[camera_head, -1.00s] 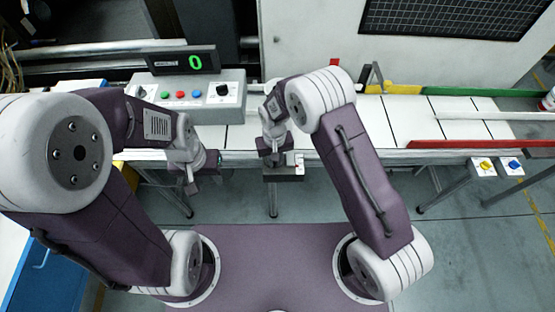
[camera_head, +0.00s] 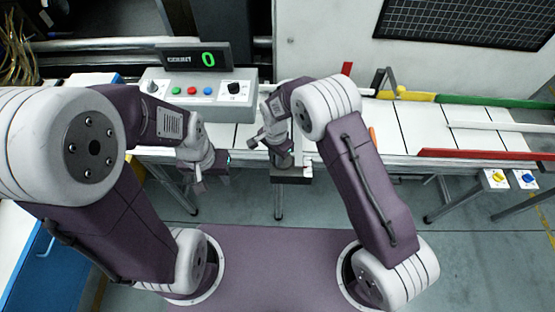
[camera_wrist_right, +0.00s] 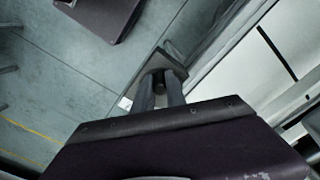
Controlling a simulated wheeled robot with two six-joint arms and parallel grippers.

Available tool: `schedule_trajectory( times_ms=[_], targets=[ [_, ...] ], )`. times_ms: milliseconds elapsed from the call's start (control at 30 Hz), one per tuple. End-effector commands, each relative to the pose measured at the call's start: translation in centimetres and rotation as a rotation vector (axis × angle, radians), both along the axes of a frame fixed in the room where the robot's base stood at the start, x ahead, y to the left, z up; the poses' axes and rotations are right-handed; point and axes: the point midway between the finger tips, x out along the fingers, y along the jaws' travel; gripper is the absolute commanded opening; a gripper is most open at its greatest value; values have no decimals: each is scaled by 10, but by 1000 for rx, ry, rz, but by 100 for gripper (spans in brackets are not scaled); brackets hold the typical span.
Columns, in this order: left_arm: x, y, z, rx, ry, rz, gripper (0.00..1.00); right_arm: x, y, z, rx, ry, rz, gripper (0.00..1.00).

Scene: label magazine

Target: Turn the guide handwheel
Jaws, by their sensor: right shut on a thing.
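My right gripper (camera_head: 287,160) reaches down at the near edge of the conveyor table. In the right wrist view its two dark fingers (camera_wrist_right: 164,90) are shut on a small dark round piece (camera_wrist_right: 158,84), which looks like the handle of the guide handwheel. The rest of the handwheel is hidden by the gripper and fingers.
A grey control box (camera_head: 196,92) with buttons and a knob stands behind the grippers, under a display (camera_head: 193,58) showing a green 0. A red rail (camera_head: 475,154) and a green rail (camera_head: 490,101) run along the conveyor (camera_head: 420,127). Yellow and blue knobs sit at the right front.

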Motion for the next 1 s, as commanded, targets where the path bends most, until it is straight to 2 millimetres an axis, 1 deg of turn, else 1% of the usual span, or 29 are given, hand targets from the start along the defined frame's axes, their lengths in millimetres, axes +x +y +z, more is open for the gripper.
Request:
schedule_trajectory(
  times_ms=[33, 300, 500, 733, 1000],
  targets=[
    [0, 0, -1, 0, 0, 0, 36, 6, 3, 3, 7, -14, -41, 0],
    [0, 0, -3, 0, 0, 0, 36, 11, 5, 2, 7, -11, -286, 0],
    [0, 0, -5, 0, 0, 0, 36, 15, 6, 2, 7, -10, -434, 0],
    [0, 0, -6, 0, 0, 0, 36, 18, 7, 3, 7, -10, -550, 0],
    [0, 0, -7, 0, 0, 0, 36, 19, 7, 3, 7, -9, -612, 0]
  ],
)
